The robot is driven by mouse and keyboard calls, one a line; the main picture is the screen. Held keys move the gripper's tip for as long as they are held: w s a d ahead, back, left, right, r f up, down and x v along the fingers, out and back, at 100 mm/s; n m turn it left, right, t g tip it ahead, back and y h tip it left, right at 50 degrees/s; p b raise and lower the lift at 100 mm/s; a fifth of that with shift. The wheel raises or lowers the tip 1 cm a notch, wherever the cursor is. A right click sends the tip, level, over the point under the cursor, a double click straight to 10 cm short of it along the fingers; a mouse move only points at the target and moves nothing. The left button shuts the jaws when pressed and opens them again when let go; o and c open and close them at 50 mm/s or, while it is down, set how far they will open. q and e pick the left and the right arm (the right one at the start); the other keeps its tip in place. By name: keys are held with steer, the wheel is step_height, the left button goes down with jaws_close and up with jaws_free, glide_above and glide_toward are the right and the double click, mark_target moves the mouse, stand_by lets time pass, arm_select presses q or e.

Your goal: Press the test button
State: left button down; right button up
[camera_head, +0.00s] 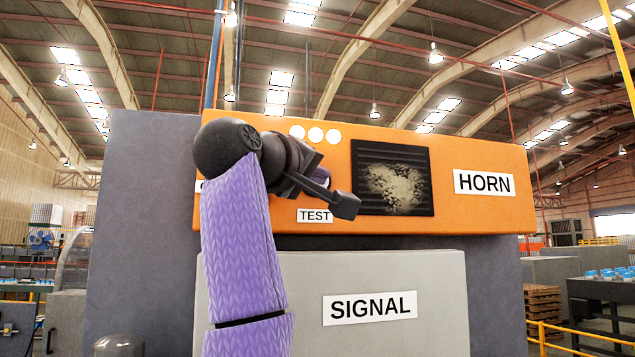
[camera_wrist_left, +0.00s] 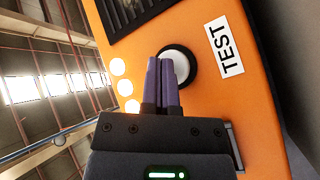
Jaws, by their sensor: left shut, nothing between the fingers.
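The test button shows in the left wrist view as a round white button (camera_wrist_left: 177,62) with a dark ring, set in the orange panel beside the TEST label (camera_wrist_left: 224,47). In the head view the TEST label (camera_head: 314,216) is partly beside my gripper, and the button is mostly hidden behind it. My left gripper (camera_head: 322,181) is in front of the panel. In the left wrist view its purple fingers (camera_wrist_left: 166,82) are together, empty, and overlap the button; I cannot tell whether they touch it. My right gripper is not in view.
The orange panel (camera_head: 455,150) carries three lit white circles (camera_head: 315,135), a dark grille (camera_head: 393,177) and a HORN label (camera_head: 484,183). A grey box with a SIGNAL label (camera_head: 370,308) juts out below. A grey block (camera_head: 143,200) stands at the left.

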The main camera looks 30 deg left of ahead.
arm_select(q)
steer(key=shift+s+d, duration=0.35)
steer(key=shift+d, duration=0.05)
steer(key=s+d+b, duration=0.2)
steer(key=s+d, duration=0.1)
steer(key=shift+s+d+b, duration=0.15)
steer(key=shift+d+b, duration=0.25)
